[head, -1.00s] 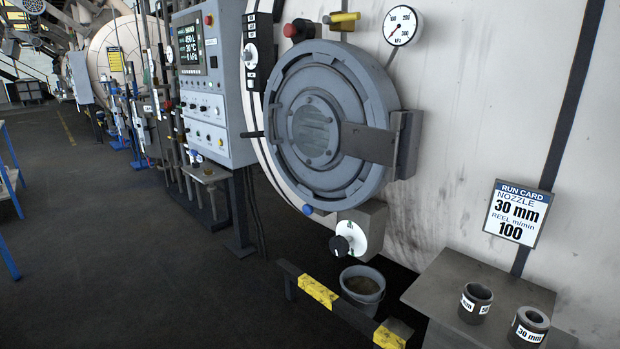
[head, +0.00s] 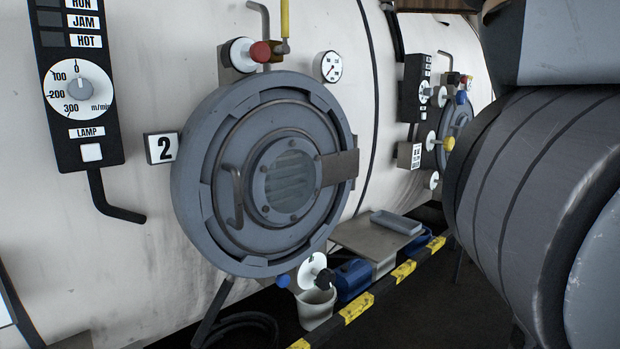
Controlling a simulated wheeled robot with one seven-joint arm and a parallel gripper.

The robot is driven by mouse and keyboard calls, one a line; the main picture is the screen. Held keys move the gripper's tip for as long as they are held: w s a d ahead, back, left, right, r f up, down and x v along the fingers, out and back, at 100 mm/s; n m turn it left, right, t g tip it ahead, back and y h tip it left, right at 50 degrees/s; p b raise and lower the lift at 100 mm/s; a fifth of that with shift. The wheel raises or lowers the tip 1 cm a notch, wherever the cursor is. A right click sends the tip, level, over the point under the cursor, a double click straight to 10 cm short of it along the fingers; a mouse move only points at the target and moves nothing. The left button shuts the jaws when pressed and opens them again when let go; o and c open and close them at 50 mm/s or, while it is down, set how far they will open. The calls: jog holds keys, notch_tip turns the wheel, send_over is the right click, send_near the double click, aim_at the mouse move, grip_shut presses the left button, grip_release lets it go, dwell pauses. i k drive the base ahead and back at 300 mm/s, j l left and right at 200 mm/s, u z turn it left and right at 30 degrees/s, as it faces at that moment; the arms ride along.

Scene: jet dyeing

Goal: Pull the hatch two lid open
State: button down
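The hatch two lid (head: 225,160) is a round grey disc with a small round window (head: 288,180), on the pale vessel wall left of centre in the head view. A plate with the number 2 (head: 161,148) is beside it on the left. The lid looks closed, seated flat in its ring. A curved handle (head: 233,197) is on the lid's left side. A flat hinge arm (head: 340,167) is on its right side. My gripper is not in view.
A red knob (head: 260,52) and a yellow-handled lever (head: 285,18) are above the lid. A blue knob (head: 283,281), a white dial (head: 313,270) and a bucket (head: 317,308) are below. A yellow-black rail (head: 357,306) runs along the floor. A control panel (head: 80,85) is at left.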

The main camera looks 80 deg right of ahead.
aim_at(239, 156)
jog(key=k+j+z, duration=0.1)
jog(key=z, duration=1.3)
jog(key=k+l, duration=0.05)
